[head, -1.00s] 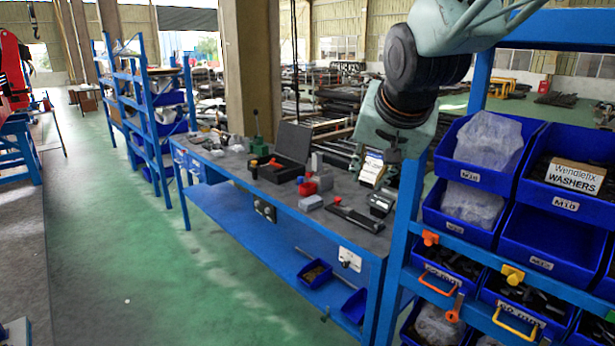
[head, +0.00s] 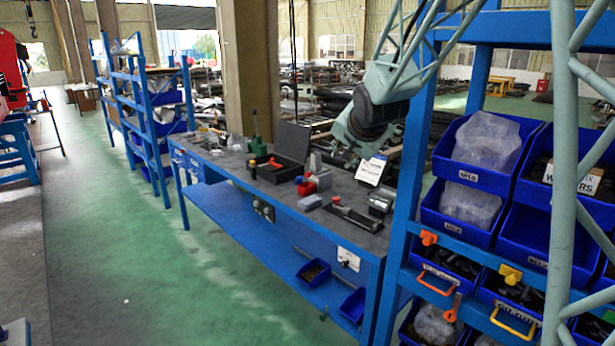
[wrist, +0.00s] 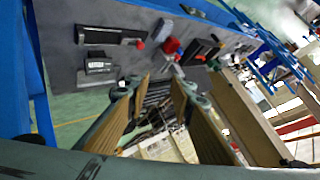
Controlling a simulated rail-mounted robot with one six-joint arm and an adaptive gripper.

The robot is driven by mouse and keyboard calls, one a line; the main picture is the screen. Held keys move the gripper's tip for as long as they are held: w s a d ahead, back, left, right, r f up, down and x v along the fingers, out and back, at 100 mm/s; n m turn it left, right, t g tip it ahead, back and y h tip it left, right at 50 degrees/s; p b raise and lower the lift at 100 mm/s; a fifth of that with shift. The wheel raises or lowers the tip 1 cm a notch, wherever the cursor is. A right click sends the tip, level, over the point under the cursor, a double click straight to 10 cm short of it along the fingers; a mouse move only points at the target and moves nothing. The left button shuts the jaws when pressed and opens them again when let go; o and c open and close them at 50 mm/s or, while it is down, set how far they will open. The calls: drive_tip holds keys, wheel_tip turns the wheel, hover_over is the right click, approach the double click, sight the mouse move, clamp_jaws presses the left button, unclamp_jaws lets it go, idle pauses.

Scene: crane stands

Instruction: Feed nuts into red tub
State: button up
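A small red object (head: 307,188), which looks like the red tub, stands on the grey bench (head: 240,170) in front of the open black case. It also shows in the wrist view (wrist: 171,46), with its inside not readable. My gripper (head: 342,152) hangs over the back edge of the bench, right of the red object and apart from it. In the wrist view my gripper (wrist: 160,88) has its two fingers spread, with only distant floor clutter between them. I cannot make out any nuts; the small blue bin (head: 314,272) on the lower shelf has brownish contents too small to tell.
An open black case (head: 286,148), a black tool with a red end (head: 352,218), a grey block (head: 309,203) and a white card (head: 371,170) are on the bench. A blue rack of bins (head: 488,140) stands close at right.

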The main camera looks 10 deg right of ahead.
drive_tip(key=w+f+m+t+y, duration=0.1)
drive_tip(key=w+f, duration=0.3)
drive_tip(key=w, duration=0.5)
drive_tip(key=w+f+m+t, duration=0.15)
drive_tip(key=w+f, duration=0.25)
drive_tip(key=w, duration=0.4)
drive_tip(key=m+t+y, duration=0.2)
drive_tip(key=m, duration=0.1)
approach(309, 175)
drive_tip(key=shift+p+v, duration=0.45)
drive_tip(key=shift+v, duration=0.65)
drive_tip(key=shift+w, duration=0.1)
drive_tip(key=shift+b+x, duration=1.2)
drive_tip(key=shift+x, duration=5.6)
drive_tip(key=shift+a, duration=0.1)
